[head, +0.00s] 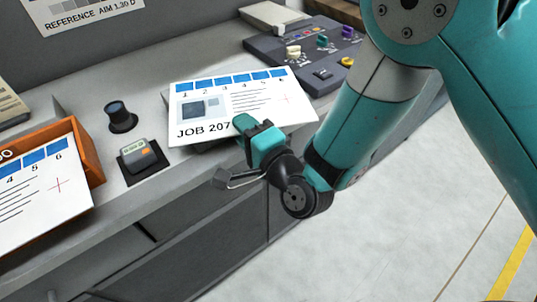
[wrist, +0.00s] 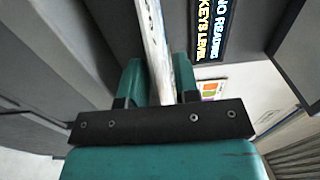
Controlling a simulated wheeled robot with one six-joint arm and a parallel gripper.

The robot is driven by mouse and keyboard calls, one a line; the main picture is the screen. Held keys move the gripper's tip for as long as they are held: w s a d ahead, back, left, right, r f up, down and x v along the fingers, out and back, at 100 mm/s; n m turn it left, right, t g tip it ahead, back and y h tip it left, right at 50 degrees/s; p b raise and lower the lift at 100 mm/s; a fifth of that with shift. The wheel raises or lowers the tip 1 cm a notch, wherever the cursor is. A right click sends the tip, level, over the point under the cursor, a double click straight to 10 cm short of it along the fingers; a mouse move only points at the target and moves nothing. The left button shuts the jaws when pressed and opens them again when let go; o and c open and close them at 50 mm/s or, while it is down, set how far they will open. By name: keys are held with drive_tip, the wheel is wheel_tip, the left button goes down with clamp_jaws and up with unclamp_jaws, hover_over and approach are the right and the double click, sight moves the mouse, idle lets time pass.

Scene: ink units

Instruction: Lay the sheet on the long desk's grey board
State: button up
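The white sheet (head: 215,115), marked JOB 207 with a row of blue numbered patches, is over the long desk (head: 75,105) in the head view. My gripper (head: 246,127) is at its near edge, by the desk's front edge. In the wrist view the sheet (wrist: 156,45) shows nearly edge-on between the two teal fingers of my gripper (wrist: 158,85), which look shut on it. A dark strip shows under the sheet's near edge; I cannot tell if it is the grey board or shadow. No grey board shows clearly.
A dark console (head: 270,45) with coloured knobs is behind the sheet. A black cylinder (head: 121,117) and a small device on a black pad (head: 140,158) stand left. An orange tray (head: 88,152) holds another printed sheet (head: 45,195). A lit display (wrist: 212,28) shows in the wrist view.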

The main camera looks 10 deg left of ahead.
drive_tip(key=b+v, duration=0.2)
drive_tip(key=v, duration=0.9)
drive_tip(key=shift+b, duration=0.35)
drive_tip(key=shift+a, duration=0.1)
